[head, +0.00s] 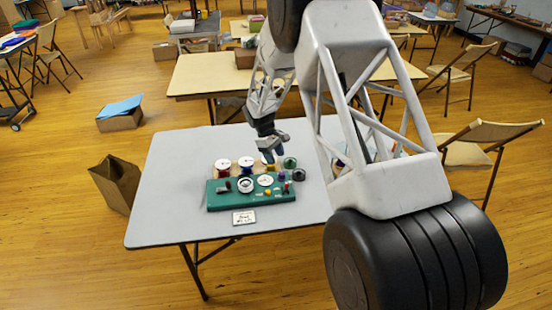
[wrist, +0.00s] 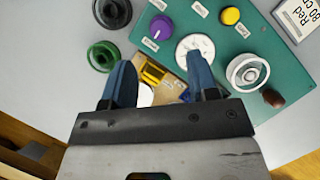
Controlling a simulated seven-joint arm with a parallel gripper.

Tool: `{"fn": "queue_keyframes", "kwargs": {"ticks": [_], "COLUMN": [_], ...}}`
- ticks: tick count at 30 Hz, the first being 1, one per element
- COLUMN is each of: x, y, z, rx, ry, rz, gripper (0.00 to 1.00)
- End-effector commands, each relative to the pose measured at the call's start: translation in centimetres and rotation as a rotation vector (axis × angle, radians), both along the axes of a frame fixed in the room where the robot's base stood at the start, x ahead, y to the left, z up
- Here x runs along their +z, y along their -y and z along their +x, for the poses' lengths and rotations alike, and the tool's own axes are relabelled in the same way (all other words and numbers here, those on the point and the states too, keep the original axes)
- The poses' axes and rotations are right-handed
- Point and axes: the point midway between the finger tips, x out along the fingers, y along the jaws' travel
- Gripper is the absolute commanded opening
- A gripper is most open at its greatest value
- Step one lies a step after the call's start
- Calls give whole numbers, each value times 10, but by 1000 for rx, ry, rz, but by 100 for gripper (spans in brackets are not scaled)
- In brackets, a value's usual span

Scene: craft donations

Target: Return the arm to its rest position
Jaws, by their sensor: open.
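My gripper (head: 273,148) is at the far side of the grey table (head: 170,170), above the craft items. In the wrist view my gripper (wrist: 160,80) shows two blue fingers spread apart, with nothing held between them. Below the fingers, a yellow item (wrist: 153,70) on a tan board shows in the gap, apart from them as far as I can tell. The green mat (head: 222,203) lies in front of the gripper, with a white-rimmed round item (head: 246,185) and several small coloured pieces on it.
White-topped spools (head: 221,165) stand behind the mat. A white card (head: 245,217) lies before the mat. A brown paper bag (head: 116,183) stands left of the table. The table's left part is clear.

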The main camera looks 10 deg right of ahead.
Motion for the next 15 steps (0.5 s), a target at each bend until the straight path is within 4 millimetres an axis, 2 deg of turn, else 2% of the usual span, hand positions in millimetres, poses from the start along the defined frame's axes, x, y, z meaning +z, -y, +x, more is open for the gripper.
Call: {"fn": "queue_keyframes", "kwargs": {"ticks": [11, 15], "x": [0, 6], "y": [0, 1], "z": [0, -3], "rx": [-1, -7], "ry": [1, 6], "rz": [0, 1], "gripper": [54, 54]}}
